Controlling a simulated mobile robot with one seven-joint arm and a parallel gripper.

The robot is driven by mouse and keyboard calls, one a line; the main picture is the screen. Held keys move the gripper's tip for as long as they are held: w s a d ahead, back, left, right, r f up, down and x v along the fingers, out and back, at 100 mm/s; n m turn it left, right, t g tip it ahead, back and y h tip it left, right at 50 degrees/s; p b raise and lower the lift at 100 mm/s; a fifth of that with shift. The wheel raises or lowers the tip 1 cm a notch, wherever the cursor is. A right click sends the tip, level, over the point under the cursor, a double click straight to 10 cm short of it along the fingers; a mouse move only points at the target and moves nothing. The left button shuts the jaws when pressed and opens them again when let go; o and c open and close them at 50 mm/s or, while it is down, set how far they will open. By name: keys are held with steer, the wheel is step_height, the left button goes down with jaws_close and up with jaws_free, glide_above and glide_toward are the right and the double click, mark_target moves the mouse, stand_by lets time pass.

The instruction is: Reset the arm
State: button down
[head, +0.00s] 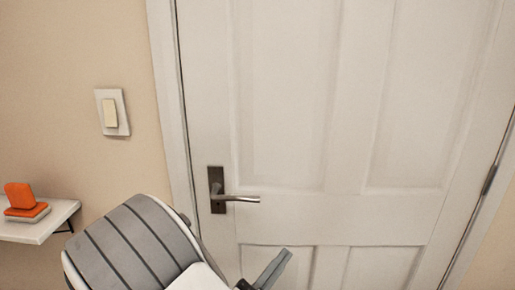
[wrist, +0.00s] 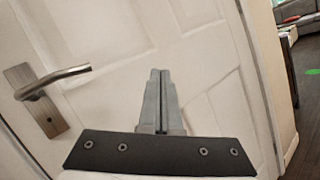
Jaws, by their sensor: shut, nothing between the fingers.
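My gripper (wrist: 159,76) is shut and empty in the wrist view, its two grey fingers together in front of the white panelled door. In the head view my gripper (head: 284,256) shows at the bottom, below and a little right of the door handle. The rest of my arm fills the lower left of that view, bent in front of the wall and the door's edge. The gripper looks clear of the handle in the wrist view, with the handle to its left.
The white door (head: 290,100) looks closed and has a metal lever handle (head: 238,198); the handle also shows in the wrist view (wrist: 55,82). A light switch (head: 111,112) is on the wall. A small shelf (head: 40,229) holds orange items (head: 22,200). Wooden floor (wrist: 308,125) lies right.

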steer(key=s+d+r+m+g+y, duration=0.1)
steer(key=s+d+m+g+y, duration=0.5)
steer(key=s+d+m+g, duration=0.95)
steer(key=a+r+m+t+y+p, duration=0.2)
steer(key=r+p, duration=0.4)
steer(key=r, duration=0.4)
steer(key=a+r+m+t+y+p, duration=0.2)
steer(key=a+r+m+y+p, duration=0.2)
steer(key=r, duration=0.6)
steer(key=shift+w+r+t+y+p, duration=0.25)
steer(key=shift+r+t+y+p, duration=0.15)
steer(key=shift+y+p, duration=0.65)
